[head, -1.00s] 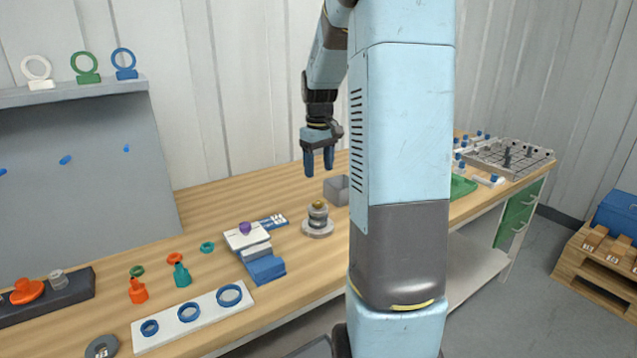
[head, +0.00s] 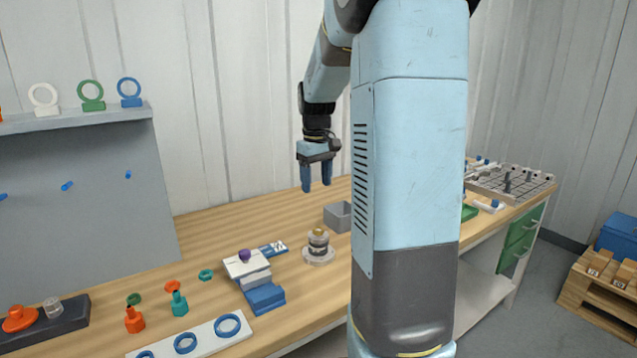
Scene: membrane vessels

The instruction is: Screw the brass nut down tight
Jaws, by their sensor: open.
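The brass nut (head: 319,232) sits on top of a round grey metal vessel (head: 318,247) with a wide flange base, standing upright on the wooden bench. How far down the nut is screwed cannot be told at this size. My gripper (head: 316,188) hangs above the bench, behind and above the vessel, fingers pointing down. Its two blue fingers are apart with nothing between them, and it touches nothing.
A grey open box (head: 338,217) stands right behind the vessel. A white and blue stepped block (head: 262,293) with a purple knob is to the left. A white board with blue rings (head: 227,326) lies in front. My arm hides the bench's middle right.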

